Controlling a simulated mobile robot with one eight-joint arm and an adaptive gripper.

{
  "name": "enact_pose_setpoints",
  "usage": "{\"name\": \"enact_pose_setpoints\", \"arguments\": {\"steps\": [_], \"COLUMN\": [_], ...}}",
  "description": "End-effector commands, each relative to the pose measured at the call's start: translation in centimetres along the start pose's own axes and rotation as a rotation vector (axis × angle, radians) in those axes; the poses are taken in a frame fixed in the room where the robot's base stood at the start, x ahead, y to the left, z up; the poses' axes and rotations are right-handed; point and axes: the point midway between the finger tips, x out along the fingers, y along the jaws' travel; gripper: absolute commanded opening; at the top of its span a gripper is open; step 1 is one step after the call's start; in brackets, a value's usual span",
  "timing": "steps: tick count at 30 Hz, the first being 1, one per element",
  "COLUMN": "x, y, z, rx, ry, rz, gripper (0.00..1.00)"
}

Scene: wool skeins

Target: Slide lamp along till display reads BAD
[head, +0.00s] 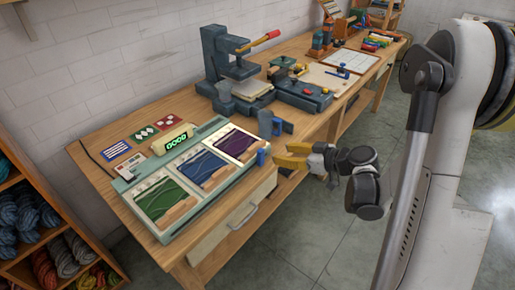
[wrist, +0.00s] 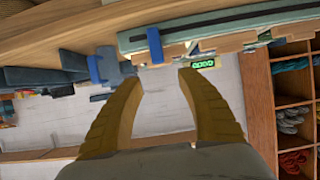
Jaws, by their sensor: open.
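The display (head: 176,136) on the bench reads GOOD in green; its lit face also shows in the wrist view (wrist: 201,64). It stands behind a pale green tray frame (head: 122,185) holding green, blue and purple wool panels. A blue block (head: 263,157) sits at the frame's right end, and a blue block (wrist: 155,45) straddles the long green rail in the wrist view. A grey-blue upright piece (head: 268,122) stands behind it; I cannot tell which part is the lamp. My gripper (head: 284,155), with yellow fingers, is open and empty just right of the blue block. The fingers also show in the wrist view (wrist: 161,78).
A dark press (head: 222,65) with a red-tipped lever and a low dark fixture (head: 303,95) stand farther along the bench. Cards (head: 143,134) lie behind the tray. A drawer (head: 232,218) is below. Shelves of wool (head: 50,235) stand at left. Floor before the bench is clear.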

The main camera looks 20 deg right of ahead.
Motion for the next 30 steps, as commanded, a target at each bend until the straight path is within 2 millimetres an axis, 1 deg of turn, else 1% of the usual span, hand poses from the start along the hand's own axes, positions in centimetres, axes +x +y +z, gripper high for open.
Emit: {"name": "enact_pose_setpoints", "arguments": {"steps": [1, 5, 8, 15, 18, 21, 24, 30], "x": [0.1, 1.0, 2.7, 7.6, 9.1, 10.2, 10.8, 10.9], "y": [0.2, 0.3, 0.2, 0.2, 0.2, 0.3, 0.3, 0.3], "z": [0.3, 0.5, 0.5, 0.5, 0.4, 0.3, 0.2, 0.1], "rx": [-0.008, -0.018, -0.018, -0.018, -0.017, -0.017, -0.016, -0.015], "ry": [0.011, 0.021, 0.020, 0.019, 0.018, 0.018, 0.018, 0.019], "rz": [0.001, -0.002, -0.003, -0.003, -0.003, -0.001, -0.001, 0.000], "gripper": [0.45, 0.45, 0.45, 0.45, 0.45, 0.45, 0.45, 0.45]}}
